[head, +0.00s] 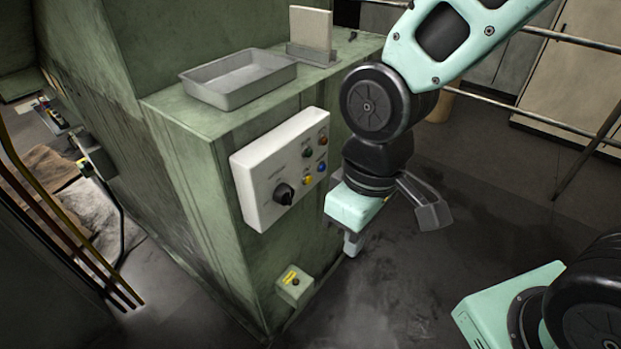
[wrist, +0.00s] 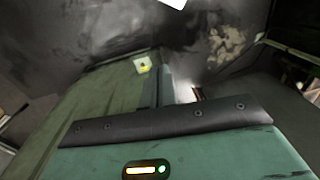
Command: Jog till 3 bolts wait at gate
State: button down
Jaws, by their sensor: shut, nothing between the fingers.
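The white control box (head: 278,170) is on the side of the green machine. It carries a black rotary knob (head: 284,193) and small green, red, yellow and blue buttons. The lettering is too small to read. A small green box (head: 295,286) with a yellow label and a button sits lower on the machine; it also shows in the wrist view (wrist: 142,64). My gripper (head: 352,245) is shut and empty, pointing down just right of the control box, apart from it. No bolts or gate can be made out in either view.
An empty-looking grey tray (head: 240,78) and an upright pale plate (head: 311,28) in a holder stand on the machine's ledge. Metal rails (head: 570,38) run at the back right. Pipes (head: 60,215) stand at the left. Open dark floor (head: 400,290) lies right of the machine.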

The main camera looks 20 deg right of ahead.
aim_at(308, 180)
jog(key=w+d+f+m+t+y+p, duration=0.2)
jog(key=w+d+f+m+y, duration=0.1)
jog(key=w+d+f+m, duration=0.2)
jog(key=w+d+f+m+t+y+p, duration=0.3)
jog(key=w+f, duration=0.6)
jog(key=w, duration=0.4)
jog(key=d+m+y, duration=0.1)
jog(key=m, duration=0.1)
jog(key=shift+w+d+f+m+t+y, duration=0.3)
jog(key=shift+d+m, duration=0.1)
jog(key=shift+a, duration=0.1)
jog(key=w+a, duration=0.5)
jog(key=w, duration=0.2)
dwell(1.2)
jog(key=shift+w+a, duration=0.3)
jog(key=shift+w, duration=0.05)
